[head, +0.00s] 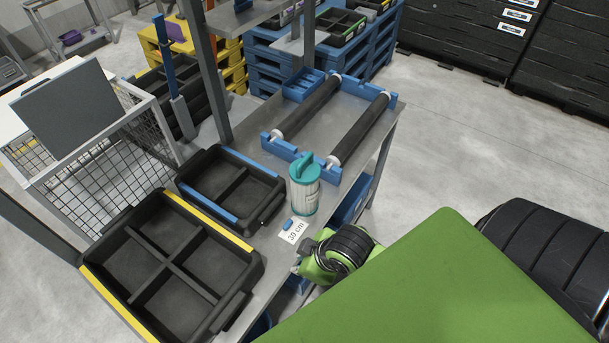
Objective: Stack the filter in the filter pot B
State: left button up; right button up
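A white cylinder with a teal top and raised teal handle (304,188), which looks like the filter, stands upright on the grey bench. I cannot pick out a pot marked B. My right gripper (304,262) is at the bench's front edge, just below the cylinder in the picture and apart from it. Its fingers are mostly hidden by my green and black arm, so I cannot tell whether it is open. My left gripper is not in view.
A white "30 cm" label (294,232) with a small blue piece lies beside the cylinder. A blue-edged black tray (232,216) and a yellow-edged divided tray (205,229) are to the left. Two black rollers (358,131) in a blue frame stand behind.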

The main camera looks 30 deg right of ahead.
jog(key=w+a+r+n+y, duration=0.15)
jog(key=w+r+n, duration=0.25)
jog(key=r+n, duration=0.45)
jog(key=n+t, duration=0.2)
jog(key=n, duration=0.5)
send_near(305, 159)
jog(key=x, duration=0.1)
jog(key=p+x, duration=0.1)
jog(key=x, duration=0.3)
jog(key=shift+w+d+f+p, duration=0.25)
jog(key=shift+d+p, duration=0.1)
jog(key=shift+p, duration=0.05)
jog(key=shift+w+a+f+p, duration=0.25)
jog(key=shift+a+f+p, duration=0.1)
jog(key=shift+p, duration=0.05)
jog(key=shift+p+x, duration=0.75)
jog(key=shift+x, duration=1.35)
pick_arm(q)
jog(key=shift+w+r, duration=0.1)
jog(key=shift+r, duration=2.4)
pick_arm(e)
jog(key=shift+s+a+h, duration=0.15)
jog(key=shift+h, duration=0.1)
grip_shut()
